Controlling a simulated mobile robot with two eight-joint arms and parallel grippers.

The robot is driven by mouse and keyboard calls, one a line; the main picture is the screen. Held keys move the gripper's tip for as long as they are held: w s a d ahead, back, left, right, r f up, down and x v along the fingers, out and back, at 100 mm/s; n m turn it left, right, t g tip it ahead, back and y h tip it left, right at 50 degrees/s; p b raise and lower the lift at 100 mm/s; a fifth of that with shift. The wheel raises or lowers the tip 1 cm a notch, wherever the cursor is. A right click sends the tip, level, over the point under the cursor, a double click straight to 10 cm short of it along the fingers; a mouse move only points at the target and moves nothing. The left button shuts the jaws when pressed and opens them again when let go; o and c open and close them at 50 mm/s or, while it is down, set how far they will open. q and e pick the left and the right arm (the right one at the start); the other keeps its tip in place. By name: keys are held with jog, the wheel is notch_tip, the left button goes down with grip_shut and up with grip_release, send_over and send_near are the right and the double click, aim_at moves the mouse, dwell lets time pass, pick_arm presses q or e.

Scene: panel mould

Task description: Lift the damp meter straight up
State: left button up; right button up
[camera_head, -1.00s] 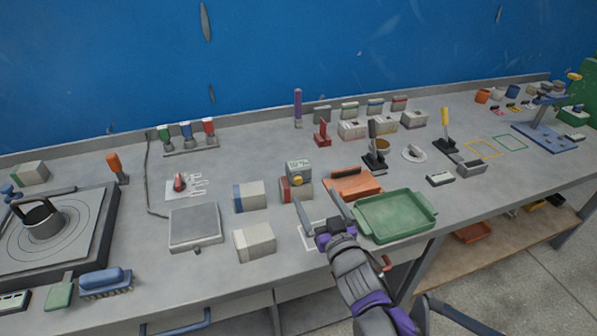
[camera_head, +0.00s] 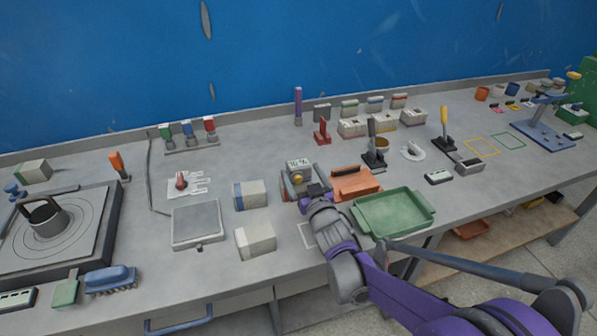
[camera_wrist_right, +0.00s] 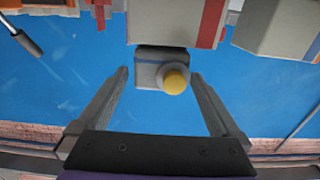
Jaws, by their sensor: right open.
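The damp meter (camera_head: 299,164) is a small grey box with a display on top and a yellow knob. It appears to rest on a white block with a red stripe, now mostly hidden by my gripper in the head view. My right gripper (camera_head: 300,178) is open, with its fingers on either side of the meter. In the right wrist view the meter (camera_wrist_right: 148,74) lies between the two fingers, with a visible gap on each side. My left gripper is not in view.
An orange tray (camera_head: 372,185) and a green tray (camera_head: 428,223) stand close on the right. White blocks (camera_head: 257,194) and a grey scale (camera_head: 197,240) stand to the left. A red clamp-like tool (camera_head: 321,136) stands behind. The blue wall is beyond the bench.

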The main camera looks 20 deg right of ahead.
jog(key=shift+w, duration=0.4)
jog(key=shift+c, duration=0.3)
